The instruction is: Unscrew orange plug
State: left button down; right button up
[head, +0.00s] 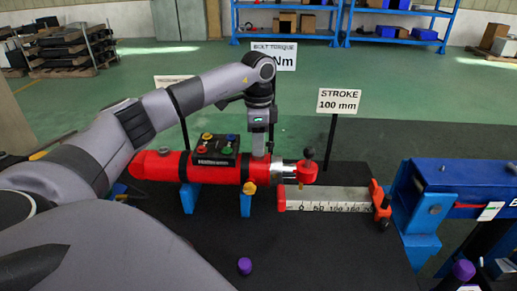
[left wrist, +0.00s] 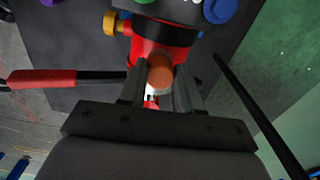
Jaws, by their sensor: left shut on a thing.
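The orange plug (left wrist: 160,72) shows in the left wrist view as a round orange end between the two fingers of my left gripper (left wrist: 159,88). The gripper is shut on it. The plug sits at the red cylinder (left wrist: 172,54), and I cannot tell how far it is threaded in. In the head view the left gripper (head: 259,150) points down onto the top of the red cylinder (head: 215,171), near its silver rod end, and hides the plug. The cylinder lies level on blue supports (head: 189,197). My right gripper is not in view.
A black box (head: 215,150) with coloured knobs sits on the cylinder, just left of the gripper. A yellow knob (head: 249,188) is on its near side. A stroke sign (head: 339,101) on a black post stands to the right. A purple cap (head: 245,265) is on the dark table.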

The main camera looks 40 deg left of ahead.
pick_arm(q)
jog(key=shift+w+r, duration=0.1)
jog(key=shift+r, duration=0.1)
jog(key=c, duration=0.7)
grip_release()
jog(key=shift+f, duration=0.1)
jog(key=shift+c, duration=0.8)
jog(key=m, duration=1)
